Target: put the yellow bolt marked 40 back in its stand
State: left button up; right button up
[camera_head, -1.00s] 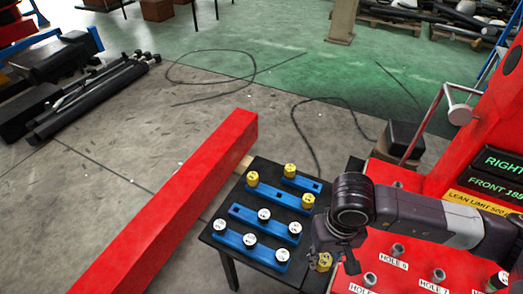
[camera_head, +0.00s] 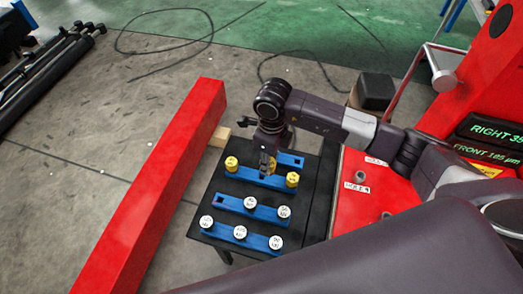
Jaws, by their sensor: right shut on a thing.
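My right gripper (camera_head: 267,170) points down over the middle of the second blue stand from the back (camera_head: 247,179). It is shut on a yellow bolt (camera_head: 273,166), partly hidden by the fingers; its marking cannot be read. That stand bears yellow bolts at its left end (camera_head: 231,163) and right end (camera_head: 292,180). The gripper hides the stand's middle, so I cannot tell whether the held bolt touches it. The back blue stand (camera_head: 290,158) shows an empty square hole; its left part is hidden. My left gripper is not in view.
Two nearer blue stands hold white bolts (camera_head: 240,232); one has an empty hole at its left end. All sit on a black table (camera_head: 310,210). A long red beam (camera_head: 165,180) lies left of it. A red panel with labelled holes (camera_head: 350,215) stands to the right.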

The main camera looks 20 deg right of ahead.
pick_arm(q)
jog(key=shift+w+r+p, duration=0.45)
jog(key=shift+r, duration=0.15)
pick_arm(e)
jog(key=w+m, duration=0.1)
jog(key=m, duration=0.2)
jog(key=w+a+m, duration=0.1)
jog(key=m, duration=0.2)
jog(key=w+m, duration=0.1)
jog(key=m, duration=0.3)
jog(key=shift+w+a+f, duration=0.1)
jog(key=shift+w+a, duration=0.05)
jog(key=shift+w, duration=0.15)
pick_arm(q)
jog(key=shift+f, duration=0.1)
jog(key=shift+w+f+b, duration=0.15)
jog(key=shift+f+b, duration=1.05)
jog(key=shift+b, duration=0.05)
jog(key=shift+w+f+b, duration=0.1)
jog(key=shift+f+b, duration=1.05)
jog(key=shift+b, duration=0.05)
pick_arm(e)
jog(key=shift+f, duration=2.9)
jog(key=shift+f, duration=0.1)
